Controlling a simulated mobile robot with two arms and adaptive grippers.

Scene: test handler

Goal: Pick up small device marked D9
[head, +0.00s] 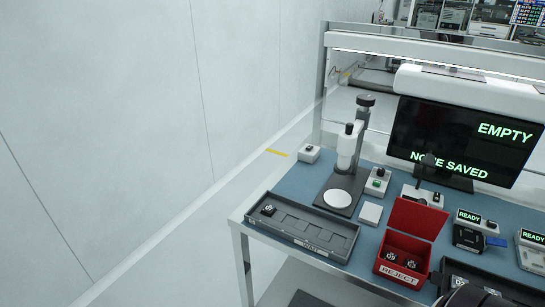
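One device (268,210) lies in the left end of the long grey tray (318,248). Two more, including this one (412,264), lie in the open red box marked REJECT (399,273).
A stand with a round white plate (338,198) rises behind the grey tray. The monitor (462,142) reads EMPTY and NONE SAVED. Small units with READY displays (468,216) stand at the right. A white wall is left of the bench, with clear floor between.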

